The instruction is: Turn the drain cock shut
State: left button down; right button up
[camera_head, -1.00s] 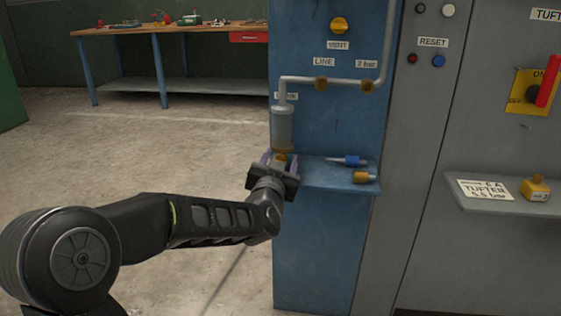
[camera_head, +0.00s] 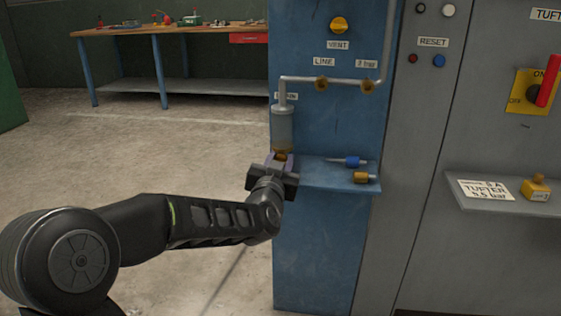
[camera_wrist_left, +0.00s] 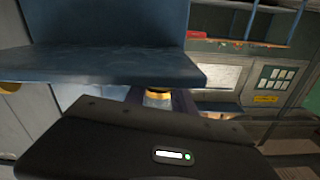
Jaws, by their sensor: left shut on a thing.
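The drain cock (camera_head: 281,155) is a small brass piece under the grey cylinder (camera_head: 282,127) on the blue panel. My left gripper (camera_head: 280,160) is at the drain cock, its fingers on either side, shut on it. In the left wrist view the brass cock (camera_wrist_left: 158,94) shows between the fingers (camera_wrist_left: 158,100), just past the edge of the blue shelf. How far the cock is turned is hidden by the gripper. My right gripper is in neither view.
The blue shelf (camera_head: 318,180) beside the gripper holds a blue-handled tool (camera_head: 352,162) and a brass fitting (camera_head: 363,177). Pipework (camera_head: 330,80) with brass valves runs above. A grey cabinet (camera_head: 500,260) stands to the right. The floor at left is open, with a workbench (camera_head: 170,30) behind.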

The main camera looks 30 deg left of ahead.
pick_arm(q)
jog(key=shift+f+n+b, duration=0.15)
jog(key=shift+n+b, duration=0.15)
jog(key=shift+n, duration=0.8)
jog(key=c, duration=1.1)
grip_release()
jog(key=shift+o, duration=0.2)
jog(key=p+v, duration=0.1)
jog(key=v, duration=0.6)
jog(key=shift+s, duration=0.4)
jog(key=shift+d, duration=0.15)
